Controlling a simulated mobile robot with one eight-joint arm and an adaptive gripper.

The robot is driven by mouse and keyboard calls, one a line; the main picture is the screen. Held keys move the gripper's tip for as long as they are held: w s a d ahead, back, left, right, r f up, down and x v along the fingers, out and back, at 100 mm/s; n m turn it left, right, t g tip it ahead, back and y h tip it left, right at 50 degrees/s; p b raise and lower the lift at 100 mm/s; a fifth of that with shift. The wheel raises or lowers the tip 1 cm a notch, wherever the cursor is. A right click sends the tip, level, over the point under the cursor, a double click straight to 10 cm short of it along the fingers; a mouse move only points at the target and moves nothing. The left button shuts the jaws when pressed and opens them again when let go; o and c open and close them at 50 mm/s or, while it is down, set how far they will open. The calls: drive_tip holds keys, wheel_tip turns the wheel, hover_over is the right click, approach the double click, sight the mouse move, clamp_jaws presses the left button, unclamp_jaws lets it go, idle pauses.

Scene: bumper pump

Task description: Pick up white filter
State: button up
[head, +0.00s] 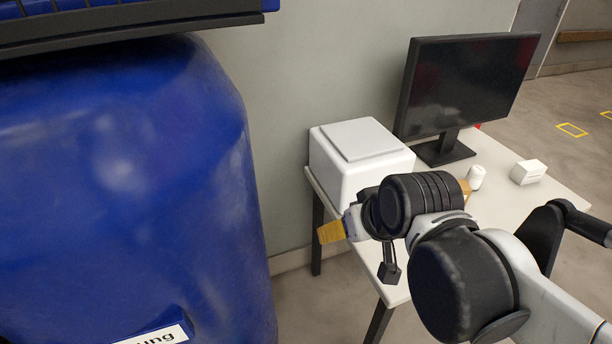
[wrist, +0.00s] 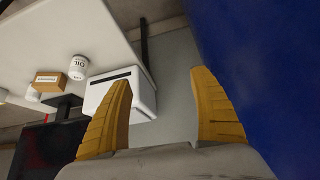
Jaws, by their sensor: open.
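A white can (wrist: 78,67) with dark lettering stands on the white table in the wrist view, beside a small brown box. A second small white round object (wrist: 32,92) is past the brown box; a white cylinder (head: 476,177) shows near the monitor in the head view. I cannot tell which of these is the white filter. My gripper (wrist: 160,80), with yellow fingers, is open and empty. In the head view my gripper (head: 331,232) is at the table's near left edge, in front of the large white box. My arm hides part of the tabletop.
A large white box (head: 360,150) and a black monitor (head: 465,85) stand on the table (head: 505,210). The brown box (wrist: 47,82) is between the white round objects. A small white carton (head: 528,172) is at the right. A big blue body (head: 120,180) fills the left.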

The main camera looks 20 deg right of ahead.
drive_tip(key=shift+o, duration=0.7)
drive_tip(key=shift+s+a, duration=0.9)
drive_tip(key=shift+s, duration=0.25)
drive_tip(key=shift+c, duration=0.4)
